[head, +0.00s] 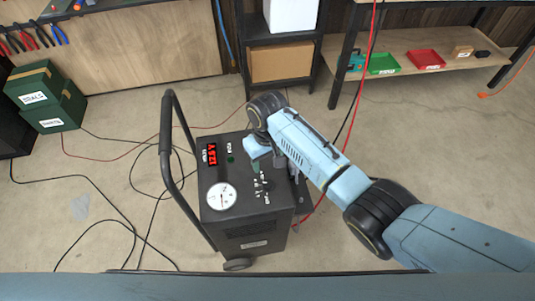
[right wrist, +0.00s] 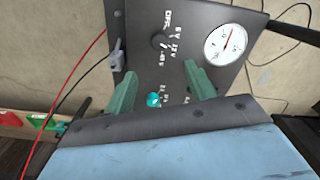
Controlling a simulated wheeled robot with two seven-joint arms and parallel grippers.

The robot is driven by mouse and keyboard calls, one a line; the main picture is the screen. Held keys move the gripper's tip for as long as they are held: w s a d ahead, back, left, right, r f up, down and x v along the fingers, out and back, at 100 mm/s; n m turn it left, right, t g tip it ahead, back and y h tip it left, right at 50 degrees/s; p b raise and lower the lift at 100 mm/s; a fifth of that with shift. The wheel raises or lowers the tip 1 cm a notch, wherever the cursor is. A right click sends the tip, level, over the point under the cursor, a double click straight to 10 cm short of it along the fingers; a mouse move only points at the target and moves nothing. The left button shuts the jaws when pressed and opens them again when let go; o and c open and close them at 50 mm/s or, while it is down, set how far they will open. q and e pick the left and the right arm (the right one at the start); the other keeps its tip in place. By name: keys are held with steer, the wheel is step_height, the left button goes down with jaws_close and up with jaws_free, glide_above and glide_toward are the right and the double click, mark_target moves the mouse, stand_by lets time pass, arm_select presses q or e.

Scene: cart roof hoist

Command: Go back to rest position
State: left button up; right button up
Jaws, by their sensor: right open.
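A black wheeled charger cart (head: 250,232) stands in the middle of the head view, with a handle (head: 168,130) on its left. Its top panel has a red lit display (head: 212,156) and a white round gauge (head: 222,196). My right gripper (head: 263,168) is over the panel's right part. In the right wrist view its green fingers (right wrist: 160,88) are spread, with a small teal knob (right wrist: 153,100) showing between them. I cannot tell whether they touch the panel. A black selector knob (right wrist: 160,41) and the gauge (right wrist: 226,44) lie beyond. My left gripper is out of view.
Dark green boxes (head: 58,115) stand at the left. A black shelf (head: 281,83) and a bench with red and green trays (head: 425,59) stand at the back. Black and red cables cross the floor and hang near my right arm.

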steer(key=shift+r, duration=0.2)
steer(key=shift+s, duration=0.1)
stand_by(0.4)
steer(key=s+d+f+m+t+y, duration=0.1)
steer(key=s+d, duration=0.2)
steer(key=s, duration=0.3)
steer(key=s+d+f+m+y, duration=0.1)
steer(key=s+d, duration=0.3)
steer(key=s, duration=0.1)
steer(key=s+d+r+m+t+h, duration=0.1)
steer(key=s+d+r, duration=0.2)
steer(key=s+d, duration=0.45)
steer(key=s+d+r+m+t+h, duration=0.1)
steer(key=s+d+r+t, duration=0.1)
steer(key=s+d+r, duration=0.35)
step_height(320, 180, down, 28)
steer(key=s+d+g+b, duration=0.2)
steer(key=s+d+f+g, duration=0.1)
steer(key=s+d+f, duration=0.2)
steer(key=s+f, duration=1.2)
steer(key=shift+s+f+b, duration=0.4)
steer(key=shift+s+b, duration=0.05)
steer(key=shift+s, duration=0.35)
